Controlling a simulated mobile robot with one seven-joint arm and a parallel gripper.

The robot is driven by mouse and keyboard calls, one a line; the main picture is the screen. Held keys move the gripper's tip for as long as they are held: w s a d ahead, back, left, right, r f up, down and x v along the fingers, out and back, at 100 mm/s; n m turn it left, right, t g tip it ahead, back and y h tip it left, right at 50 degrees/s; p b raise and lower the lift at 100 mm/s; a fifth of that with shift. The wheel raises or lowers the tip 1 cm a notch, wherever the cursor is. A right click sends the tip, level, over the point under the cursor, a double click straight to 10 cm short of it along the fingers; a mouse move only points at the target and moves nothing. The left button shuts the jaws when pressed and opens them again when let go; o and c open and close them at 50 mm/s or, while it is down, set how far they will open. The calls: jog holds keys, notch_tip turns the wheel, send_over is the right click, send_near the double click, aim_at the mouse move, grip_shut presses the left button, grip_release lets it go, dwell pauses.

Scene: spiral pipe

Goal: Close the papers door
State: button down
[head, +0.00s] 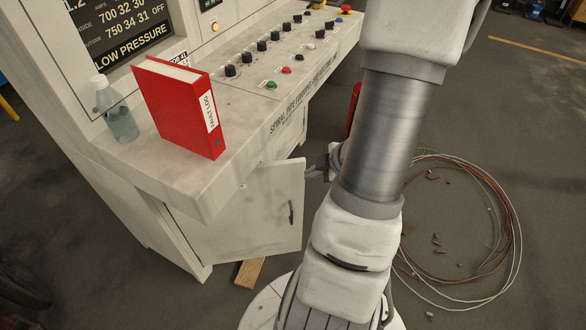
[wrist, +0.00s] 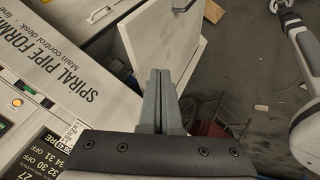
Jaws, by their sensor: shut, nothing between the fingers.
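The papers door (head: 268,215) is a pale panel under the control desk's sloping top, with a dark handle (head: 291,212) near its right edge. It stands swung out from the cabinet, partly open. In the wrist view the door (wrist: 152,40) lies beyond the fingers. My gripper (head: 310,174) is beside the door's upper right edge in the head view, mostly hidden behind my arm. In the wrist view my gripper (wrist: 163,75) is shut and empty, its fingers overlapping the door's edge in the picture. I cannot tell whether they touch it.
A wooden piece (head: 249,273) lies on the floor below the door. Coiled wire (head: 505,250) and scraps lie to the right. Floor further right is clear.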

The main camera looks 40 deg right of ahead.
jog(key=b, duration=0.6)
send_near(282, 173)
notch_tip(282, 173, down, 4)
jog(key=w+a, duration=0.1)
jog(key=shift+w+d, duration=0.3)
jog(key=shift+w, duration=0.6)
